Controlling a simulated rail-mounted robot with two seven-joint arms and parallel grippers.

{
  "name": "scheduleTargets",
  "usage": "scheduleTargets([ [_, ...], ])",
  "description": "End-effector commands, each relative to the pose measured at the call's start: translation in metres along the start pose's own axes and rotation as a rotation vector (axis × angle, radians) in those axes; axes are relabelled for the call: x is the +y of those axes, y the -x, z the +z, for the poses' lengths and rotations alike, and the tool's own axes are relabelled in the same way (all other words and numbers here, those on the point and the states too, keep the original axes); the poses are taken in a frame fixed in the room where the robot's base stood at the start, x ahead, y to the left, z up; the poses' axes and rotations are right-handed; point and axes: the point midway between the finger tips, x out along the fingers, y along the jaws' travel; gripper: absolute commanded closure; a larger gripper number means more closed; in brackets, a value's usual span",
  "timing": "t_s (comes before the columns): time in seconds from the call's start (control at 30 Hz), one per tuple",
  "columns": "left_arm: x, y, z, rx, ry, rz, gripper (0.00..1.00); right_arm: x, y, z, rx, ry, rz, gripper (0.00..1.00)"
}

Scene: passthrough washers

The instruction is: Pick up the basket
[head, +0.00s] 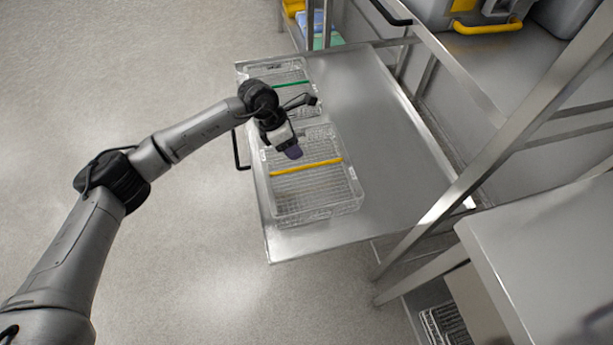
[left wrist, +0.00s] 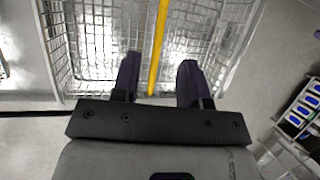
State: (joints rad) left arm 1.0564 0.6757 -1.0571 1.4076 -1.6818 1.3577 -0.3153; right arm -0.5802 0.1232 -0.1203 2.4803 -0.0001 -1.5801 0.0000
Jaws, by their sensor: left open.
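Two wire baskets lie on a steel shelf. The near basket (head: 311,190) has a yellow bar (head: 306,166) across it. The far basket (head: 276,75) has a green bar and is partly hidden behind my left arm. My left gripper (head: 292,152) is above the near basket's far end, close to the yellow bar. In the left wrist view the open fingers (left wrist: 158,80) stand on either side of the yellow bar (left wrist: 158,45), with the basket mesh (left wrist: 95,35) below. Whether they touch the bar cannot be told. My right gripper is not in view.
The steel shelf (head: 375,130) has free room right of the baskets. A black handle (head: 240,150) sticks out at its left edge. Metal posts (head: 510,125) and a steel counter (head: 545,245) stand at the right. Yellow-handled equipment (head: 487,26) is at the top right.

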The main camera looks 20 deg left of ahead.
Motion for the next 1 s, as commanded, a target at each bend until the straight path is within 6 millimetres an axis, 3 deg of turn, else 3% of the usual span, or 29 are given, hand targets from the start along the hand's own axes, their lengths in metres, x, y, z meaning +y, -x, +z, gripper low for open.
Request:
scheduleTargets([
  [0.03, 0.0, -0.014, -0.001, 0.0, 0.0, -0.001, 0.59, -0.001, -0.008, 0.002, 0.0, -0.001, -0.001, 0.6],
  [0.2, 0.0, -0.037, 0.0, -0.002, 0.0, -0.001, 0.59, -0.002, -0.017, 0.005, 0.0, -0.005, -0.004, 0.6],
  [0.47, 0.0, -0.049, -0.001, -0.002, 0.0, 0.0, 0.59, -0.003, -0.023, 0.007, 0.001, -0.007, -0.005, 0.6],
  [0.8, 0.0, -0.09, -0.002, -0.002, 0.0, -0.001, 0.59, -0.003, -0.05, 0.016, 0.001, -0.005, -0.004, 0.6],
  [1.0, 0.0, -0.093, 0.0, -0.002, 0.0, 0.0, 0.59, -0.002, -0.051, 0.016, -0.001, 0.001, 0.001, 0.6],
])
